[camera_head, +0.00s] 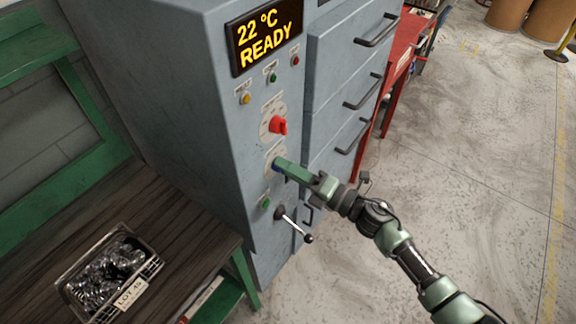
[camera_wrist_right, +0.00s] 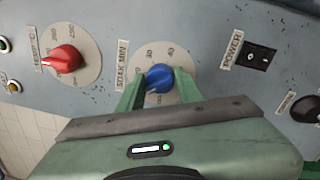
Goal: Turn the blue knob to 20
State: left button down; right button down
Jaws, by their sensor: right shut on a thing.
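The blue knob (camera_wrist_right: 160,78) sits on a pale round dial (camera_wrist_right: 184,58) labelled "SOAK MIN" in the right wrist view. In the head view only a sliver of the blue knob (camera_head: 275,168) shows beside the fingers. My right gripper (camera_wrist_right: 158,90) has one finger on each side of the knob and is shut on it. In the head view the right gripper (camera_head: 281,168) reaches the grey panel from the right. Numbers such as 30 and 40 show on the dial's upper part. Part of the scale is hidden by the fingers. My left gripper is not in view.
A red knob (camera_head: 278,126) on its own dial is above the blue one. The display (camera_head: 264,38) reads "22 °C READY". A lever (camera_head: 294,224) with a black ball end is below. A power switch (camera_wrist_right: 258,55) is nearby. A crate (camera_head: 72,290) of metal springs stands on the bench.

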jog(key=shift+f+m+t+p, duration=0.2)
jog(key=shift+m+p, duration=0.45)
jog(key=shift+m, duration=1.55)
jog(key=shift+f+m+t+p, duration=0.1)
jog(key=shift+m+t+p, duration=0.35)
jog(key=shift+m, duration=1.75)
jog(key=shift+s+g+h, duration=0.1)
jog(key=shift+g+h, duration=0.15)
jog(key=shift+h, duration=0.05)
jog(key=c, duration=1)
grip_release()
jog(key=shift+r, duration=0.1)
jog(key=b+v, duration=0.2)
jog(key=v, duration=0.5)
jog(key=shift+s+d, duration=0.2)
jog(key=shift+d, duration=0.15)
